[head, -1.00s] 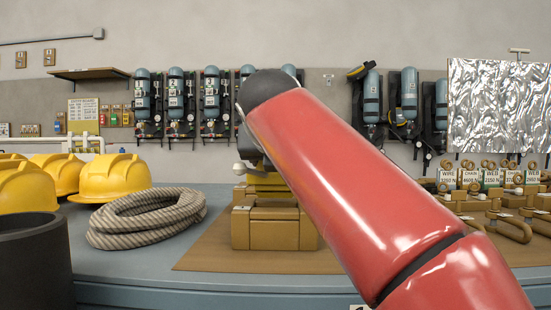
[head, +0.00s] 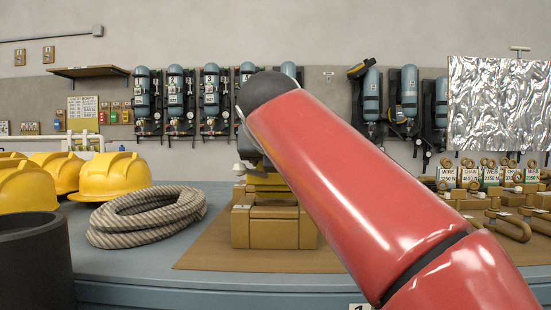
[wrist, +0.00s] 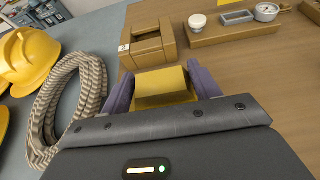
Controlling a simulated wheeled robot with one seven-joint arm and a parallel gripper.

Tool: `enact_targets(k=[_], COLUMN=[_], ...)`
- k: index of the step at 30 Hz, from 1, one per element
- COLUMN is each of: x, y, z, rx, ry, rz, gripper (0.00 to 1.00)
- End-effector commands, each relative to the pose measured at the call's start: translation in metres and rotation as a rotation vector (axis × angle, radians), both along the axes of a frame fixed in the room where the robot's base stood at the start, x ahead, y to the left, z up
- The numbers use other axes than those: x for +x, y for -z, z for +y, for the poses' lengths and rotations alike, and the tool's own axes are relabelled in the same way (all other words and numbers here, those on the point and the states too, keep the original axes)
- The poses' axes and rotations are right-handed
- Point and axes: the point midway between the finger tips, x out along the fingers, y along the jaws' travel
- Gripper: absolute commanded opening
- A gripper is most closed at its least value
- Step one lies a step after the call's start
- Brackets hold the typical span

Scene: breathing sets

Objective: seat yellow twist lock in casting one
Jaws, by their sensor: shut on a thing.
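The yellow twist lock (wrist: 163,88) is a blocky piece held between the purple fingers of my gripper (wrist: 160,80) in the wrist view. A brown casting (wrist: 149,42) with a small white tag lies just beyond the twist lock in that view. Whether the two touch cannot be told. In the head view the brown casting (head: 275,229) stands on a brown mat, and yellow (head: 268,180) shows above and behind it, partly covered by my red arm. My fingers are hidden there.
A coiled rope (head: 148,215) and yellow helmets (head: 112,178) lie left of the casting, with a dark cylinder (head: 35,262) at front left. In the wrist view a brown tray (wrist: 233,32) with a white knob stands at upper right. Bare mat (wrist: 260,75) lies right of the gripper.

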Motion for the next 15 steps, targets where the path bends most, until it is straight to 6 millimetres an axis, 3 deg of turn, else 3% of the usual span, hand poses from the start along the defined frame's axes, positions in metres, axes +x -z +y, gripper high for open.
enact_targets(k=[15], x=[-0.001], y=[0.012], z=[-0.001], rx=[0.001], ry=[0.0], rz=[-0.004], gripper=[0.19])
